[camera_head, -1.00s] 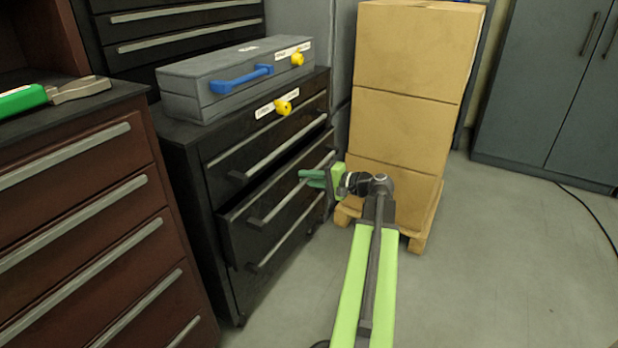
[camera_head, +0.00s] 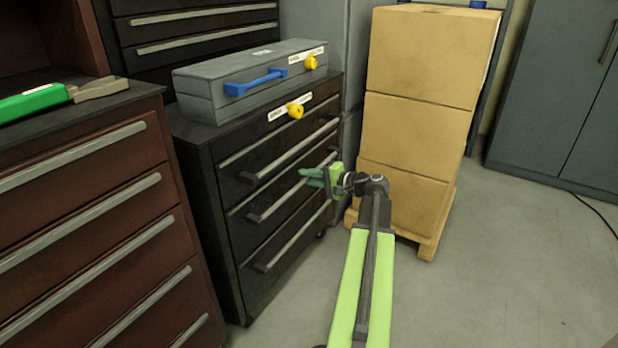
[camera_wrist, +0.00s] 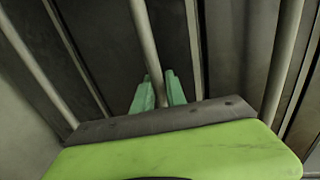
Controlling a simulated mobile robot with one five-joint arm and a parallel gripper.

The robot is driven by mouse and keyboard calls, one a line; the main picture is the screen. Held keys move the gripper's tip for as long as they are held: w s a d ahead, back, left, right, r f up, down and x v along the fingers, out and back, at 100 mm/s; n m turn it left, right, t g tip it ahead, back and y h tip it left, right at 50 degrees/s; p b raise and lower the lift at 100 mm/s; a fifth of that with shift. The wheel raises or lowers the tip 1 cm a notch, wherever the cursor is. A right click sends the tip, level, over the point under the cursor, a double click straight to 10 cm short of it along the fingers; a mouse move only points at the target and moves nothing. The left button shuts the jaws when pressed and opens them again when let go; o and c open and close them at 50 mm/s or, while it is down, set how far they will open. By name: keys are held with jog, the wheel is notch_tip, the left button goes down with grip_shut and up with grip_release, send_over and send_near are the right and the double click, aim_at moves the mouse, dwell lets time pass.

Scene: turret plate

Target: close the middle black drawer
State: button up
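The black cabinet (camera_head: 200,190) stands left of centre in the head view. Its middle drawer (camera_head: 243,228) looks almost flush with the drawers above and below; a small remaining gap is hard to judge. The drawer's grey bar handle (camera_head: 275,203) slants across its front. My gripper (camera_head: 312,177), with green fingers, is at the far right part of this handle. In the wrist view, the fingers (camera_wrist: 158,92) sit on both sides of a bar handle (camera_wrist: 146,40), close against it. The fingers' contact with the bar is partly hidden.
A grey toolbox (camera_head: 210,95) with a blue handle lies on the cabinet. A red-brown cabinet (camera_head: 85,190) stands at left. Stacked cartons (camera_head: 415,135) on a wooden pallet (camera_head: 428,245) stand close right of my gripper. The floor at right (camera_head: 530,270) is clear.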

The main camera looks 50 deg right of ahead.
jog(key=p+v, duration=0.3)
jog(key=v, duration=1.4)
jog(key=shift+s, duration=0.2)
